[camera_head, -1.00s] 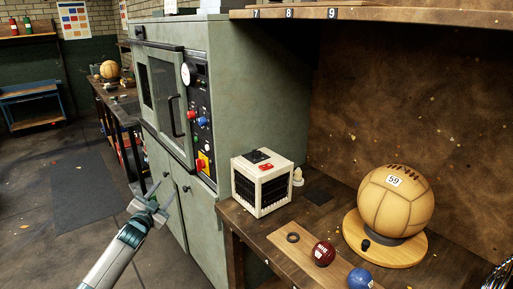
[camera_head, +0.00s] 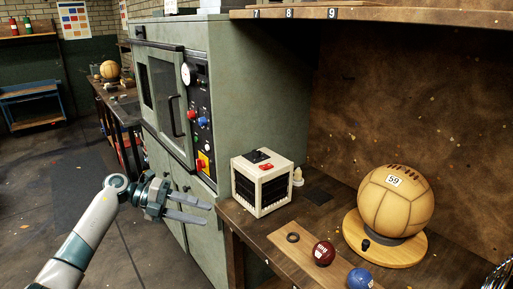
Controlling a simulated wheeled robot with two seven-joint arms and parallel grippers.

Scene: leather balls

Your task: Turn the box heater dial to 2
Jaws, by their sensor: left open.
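A cream box with dark grilles, which looks like the box heater (camera_head: 262,183), stands on the left end of the wooden bench. My left gripper (camera_head: 207,212) is open and empty. Its fingers point right, left of the heater and slightly lower in the picture, apart from it. My right gripper is not in view.
A green oven cabinet (camera_head: 255,90) with knobs stands behind the heater. On the bench (camera_head: 232,215) are a leather ball (camera_head: 397,205) on a round wooden stand, a dark red ball (camera_head: 323,253) and a blue ball (camera_head: 360,279). A shelf (camera_head: 400,14) overhangs the bench. Floor at left is open.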

